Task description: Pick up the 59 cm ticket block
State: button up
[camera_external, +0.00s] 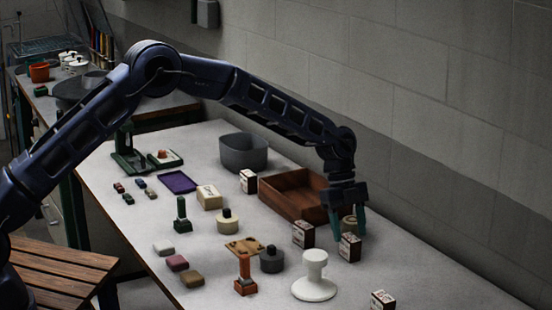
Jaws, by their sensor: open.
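Several small white-and-dark-brown printed blocks stand on the table, and their print is too small to read, so I cannot tell which is the 59 cm ticket block. One block (349,248) stands just below and in front of my gripper (349,230). A second block (303,234) stands to its left, a third block (248,181) is by the grey tub, and another block (382,300) is at the bottom edge. My gripper points down with its green fingers apart.
A brown wooden tray (285,194) lies left of my gripper, with a grey tub (243,152) behind. A white stand (314,278), a dark weight (272,260) and an orange stand (245,270) are nearer. The wall runs along the right; the table's right front is mostly clear.

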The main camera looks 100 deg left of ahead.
aim_at(350, 237)
jog(key=shift+a+x, duration=0.15)
jog(key=shift+x, duration=1.15)
jog(key=shift+a+x, duration=0.15)
jog(key=shift+x, duration=1.2)
jog(key=shift+s+f, duration=0.1)
jog(key=shift+c, duration=0.4)
jog(key=c, duration=1)
